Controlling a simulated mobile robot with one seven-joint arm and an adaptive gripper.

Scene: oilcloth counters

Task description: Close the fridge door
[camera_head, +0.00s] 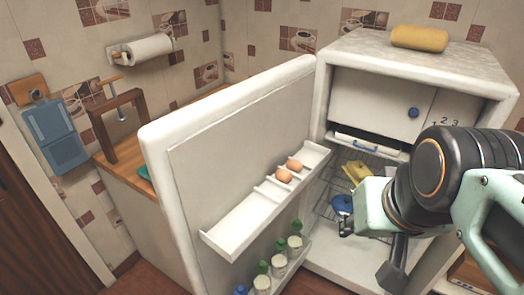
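The fridge (475,78) is a white unit at the right. Its door (215,150) stands wide open, swung toward the left, with its inner side facing me. The door's upper shelf (250,222) holds two brown eggs (289,171). The lower door shelf holds several green-topped bottles (279,264). My gripper (346,228) is in front of the open fridge interior, to the right of the door and apart from the door's edge. Its fingers are small and dark here, and I cannot tell whether they are open or shut.
Inside the fridge are a blue pot (342,205) and a yellow item (357,171) on wire racks. A yellow roll (419,38) lies on top. A wooden counter (128,165) stands behind the door at the left. Some floor shows below the counter.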

